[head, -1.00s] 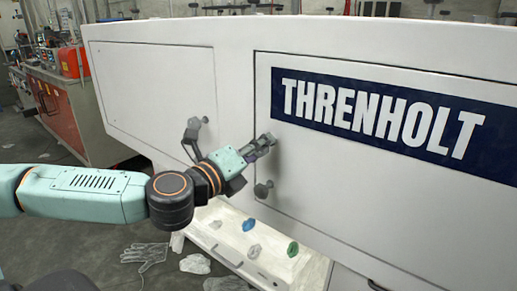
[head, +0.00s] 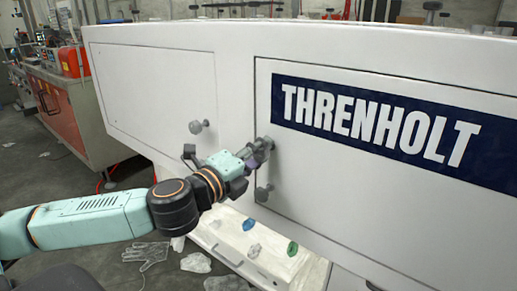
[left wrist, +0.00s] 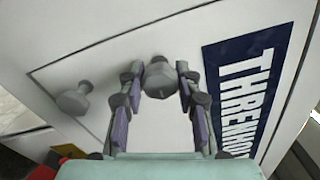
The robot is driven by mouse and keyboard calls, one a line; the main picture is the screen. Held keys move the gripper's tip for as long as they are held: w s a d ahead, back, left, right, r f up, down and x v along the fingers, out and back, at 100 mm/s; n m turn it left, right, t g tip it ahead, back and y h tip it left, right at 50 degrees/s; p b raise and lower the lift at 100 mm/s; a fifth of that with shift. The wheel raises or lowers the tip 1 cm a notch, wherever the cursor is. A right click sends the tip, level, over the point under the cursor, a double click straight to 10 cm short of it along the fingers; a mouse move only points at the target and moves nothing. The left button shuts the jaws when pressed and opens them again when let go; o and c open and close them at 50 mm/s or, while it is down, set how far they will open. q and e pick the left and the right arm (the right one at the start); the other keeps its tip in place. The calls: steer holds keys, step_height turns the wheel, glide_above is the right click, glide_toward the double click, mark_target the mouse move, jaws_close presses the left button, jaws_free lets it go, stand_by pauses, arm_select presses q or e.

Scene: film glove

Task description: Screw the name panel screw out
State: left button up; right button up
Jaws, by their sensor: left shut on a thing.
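The name panel (head: 400,190) is a white panel with a dark blue THRENHOLT plate (head: 385,122); the plate also shows in the left wrist view (left wrist: 245,90). My left gripper (head: 259,149) is shut on the grey upper screw (left wrist: 158,78) at the panel's left edge, with a finger on each side of its head. In the head view the fingers partly hide this screw. A second grey screw (head: 263,193) sits lower on the same panel, and it shows left of the fingers in the left wrist view (left wrist: 74,100). My right gripper is out of view.
Another screw (head: 197,127) sits on the panel to the left. A pale tray (head: 225,240) with small coloured pieces lies below. Pale gloves (head: 148,254) lie on the floor. A red bench (head: 70,110) stands at the far left.

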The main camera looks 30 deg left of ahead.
arm_select(q)
steer(key=shift+d+n+p, duration=0.1)
steer(key=shift+n+p, duration=0.2)
steer(key=shift+n, duration=0.2)
steer(key=o, duration=1.1)
steer(key=shift+o, duration=0.4)
